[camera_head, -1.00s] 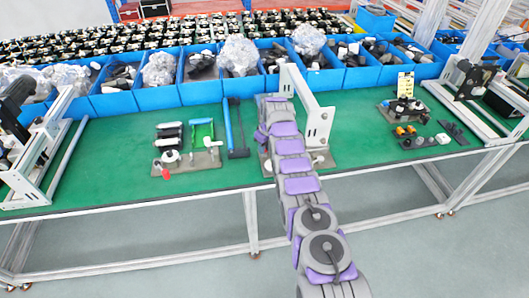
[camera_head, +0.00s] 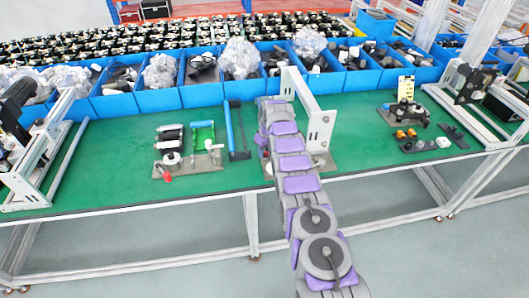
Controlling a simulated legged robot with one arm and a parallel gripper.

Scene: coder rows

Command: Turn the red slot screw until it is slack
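My grey and purple arm reaches up from the lower right to the green bench top (camera_head: 110,170), in front of a white metal bracket (camera_head: 318,125) on a grey base plate (camera_head: 325,163). The arm's far end is beside this bracket. My gripper's fingers are hidden behind my own arm. I cannot make out a red slot screw; the arm covers much of the area left of the bracket. A small red part (camera_head: 167,178) shows at the front of the left fixture plate (camera_head: 203,160), but I cannot tell what it is.
Blue bins (camera_head: 201,93) line the back of the bench. A blue-handled tool (camera_head: 229,126) stands close left of my arm. A fixture with orange parts (camera_head: 405,133) is at the right. Bare green surface lies between the bracket and that fixture.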

